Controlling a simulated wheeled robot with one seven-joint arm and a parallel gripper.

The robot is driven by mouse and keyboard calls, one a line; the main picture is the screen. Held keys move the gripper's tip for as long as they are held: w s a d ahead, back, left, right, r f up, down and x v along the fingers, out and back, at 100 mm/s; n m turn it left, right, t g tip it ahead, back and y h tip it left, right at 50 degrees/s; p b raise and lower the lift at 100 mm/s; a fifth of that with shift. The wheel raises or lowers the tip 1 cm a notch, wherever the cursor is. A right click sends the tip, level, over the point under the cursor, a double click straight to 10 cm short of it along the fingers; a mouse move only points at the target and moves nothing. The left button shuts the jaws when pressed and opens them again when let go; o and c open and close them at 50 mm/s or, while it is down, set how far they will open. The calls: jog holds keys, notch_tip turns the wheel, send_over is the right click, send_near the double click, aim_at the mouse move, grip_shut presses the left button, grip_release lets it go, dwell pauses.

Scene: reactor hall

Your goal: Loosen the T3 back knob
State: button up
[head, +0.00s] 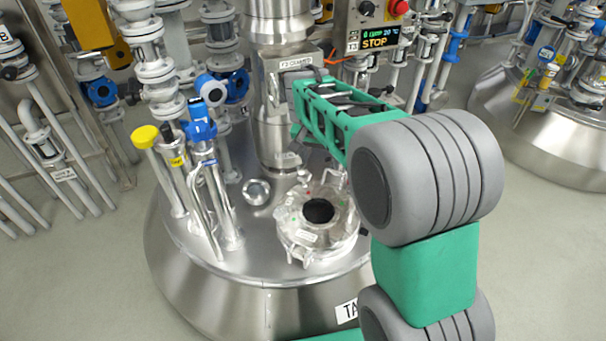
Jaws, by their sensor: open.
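My gripper (300,112), at the end of the green and grey arm, is at the thick vertical steel column (276,140) on top of the tank. Its fingertips are small and partly merge with the fittings behind, so contact is unclear. A grey bracket with a small label (297,63) sits on the column just above the gripper. I cannot make out the T3 back knob clearly; the gripper and arm cover part of this area. A control box (372,27) with a display reading STOP and a red button stands up and right of the gripper.
The steel tank top (262,222) carries a round hatch (317,212) with a dark opening. A yellow-capped tube (145,137) and blue-topped fittings (199,125) rise at left. White flanged pipes (153,60) stand behind. Another tank (545,135) is at right.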

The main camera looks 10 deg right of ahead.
jog(key=w+a+f+m+h+b, duration=0.1)
jog(key=w+a+f+m, duration=0.15)
jog(key=w+f, duration=0.6)
jog(key=m, duration=0.3)
send_near(304, 174)
jog(key=shift+h, duration=0.4)
jog(key=x, duration=0.3)
jog(key=b+x, duration=0.1)
jog(key=x, duration=0.1)
jog(key=b+x, duration=0.1)
jog(key=x, duration=0.2)
jog(key=shift+w+a+f, duration=0.15)
jog(key=shift+a+f, duration=0.1)
jog(key=shift+f, duration=0.1)
jog(key=c, duration=1.4)
